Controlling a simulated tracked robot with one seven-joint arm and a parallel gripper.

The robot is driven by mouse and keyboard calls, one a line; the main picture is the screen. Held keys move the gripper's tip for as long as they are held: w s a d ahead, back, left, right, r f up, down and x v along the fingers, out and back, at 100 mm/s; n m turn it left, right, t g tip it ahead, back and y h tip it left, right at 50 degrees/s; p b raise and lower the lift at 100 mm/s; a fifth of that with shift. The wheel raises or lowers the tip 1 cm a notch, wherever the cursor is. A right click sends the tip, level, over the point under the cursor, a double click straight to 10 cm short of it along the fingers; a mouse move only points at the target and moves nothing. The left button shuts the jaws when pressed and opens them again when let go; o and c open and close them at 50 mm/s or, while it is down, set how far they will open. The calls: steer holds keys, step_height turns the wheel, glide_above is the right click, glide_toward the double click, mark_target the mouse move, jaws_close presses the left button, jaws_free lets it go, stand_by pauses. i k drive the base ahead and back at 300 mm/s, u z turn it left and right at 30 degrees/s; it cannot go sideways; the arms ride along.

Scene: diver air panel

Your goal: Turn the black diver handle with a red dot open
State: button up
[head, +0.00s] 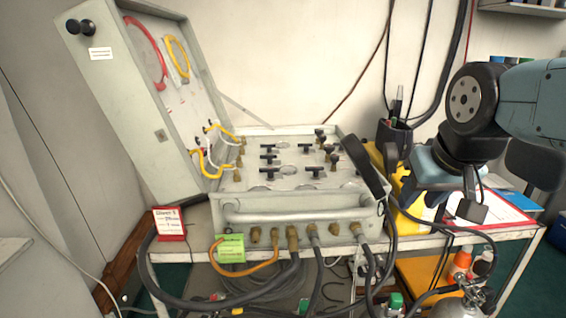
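The diver air panel (310,209) is a grey case on a table, its lid raised at the left. Several black T-shaped handles (268,157) stand on its top face. I cannot make out a red dot on any of them at this size. My gripper (440,205) hangs at the right of the panel, above the table's right part and apart from the handles. Its fingers are seen at an angle, and I cannot tell how far apart they are. No held object is visible.
Hoses (190,302) hang from the front fittings. A red sign (169,224) and a green tag (230,248) are at the front left.

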mark_target(270, 171)
steer(key=u, duration=0.05)
steer(key=k, duration=0.95)
steer(key=u, duration=0.5)
steer(key=i, duration=1)
steer(key=z, duration=0.05)
